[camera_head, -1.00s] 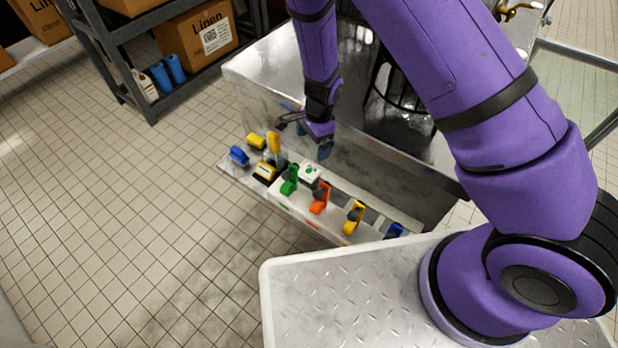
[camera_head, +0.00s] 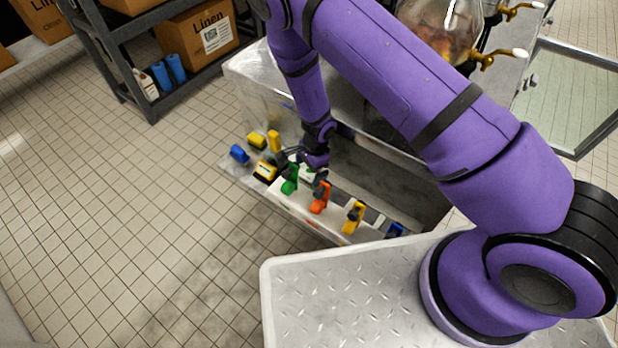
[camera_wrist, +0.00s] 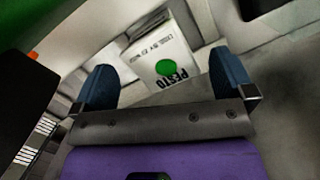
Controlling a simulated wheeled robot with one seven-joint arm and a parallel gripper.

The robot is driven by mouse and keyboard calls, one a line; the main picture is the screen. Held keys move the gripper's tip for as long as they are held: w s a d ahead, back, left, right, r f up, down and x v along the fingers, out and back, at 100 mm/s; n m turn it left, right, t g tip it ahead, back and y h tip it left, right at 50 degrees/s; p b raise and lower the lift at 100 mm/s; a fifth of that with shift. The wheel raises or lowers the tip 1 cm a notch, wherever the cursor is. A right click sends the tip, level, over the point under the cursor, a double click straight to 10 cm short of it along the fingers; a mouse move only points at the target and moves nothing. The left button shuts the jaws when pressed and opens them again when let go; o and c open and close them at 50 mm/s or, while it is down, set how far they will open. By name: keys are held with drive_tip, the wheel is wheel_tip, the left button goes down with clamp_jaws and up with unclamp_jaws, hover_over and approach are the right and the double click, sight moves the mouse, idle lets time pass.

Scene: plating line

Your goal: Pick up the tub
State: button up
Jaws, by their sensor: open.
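The tub is white with a green dot and the word PESTO; in the wrist view the tub (camera_wrist: 150,50) lies ahead of and between my two blue-tipped fingers. My gripper (camera_wrist: 162,75) is open, one finger to each side of the tub, with no contact visible. In the head view my gripper (camera_head: 310,172) is low over the ledge and hides most of the tub.
The ledge holds a green clamp-like item (camera_head: 289,181), an orange one (camera_head: 320,199) and a yellow one (camera_head: 354,217) close by. Blue and yellow items (camera_head: 239,154) stand at its left end. A metal wall rises behind the ledge.

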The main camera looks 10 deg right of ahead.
sight(310, 172)
drive_tip(key=shift+f, duration=0.45)
drive_tip(key=c, duration=1)
drive_tip(key=shift+o, duration=0.2)
drive_tip(key=shift+r, duration=0.15)
wheel_tip(310, 172, up, 18)
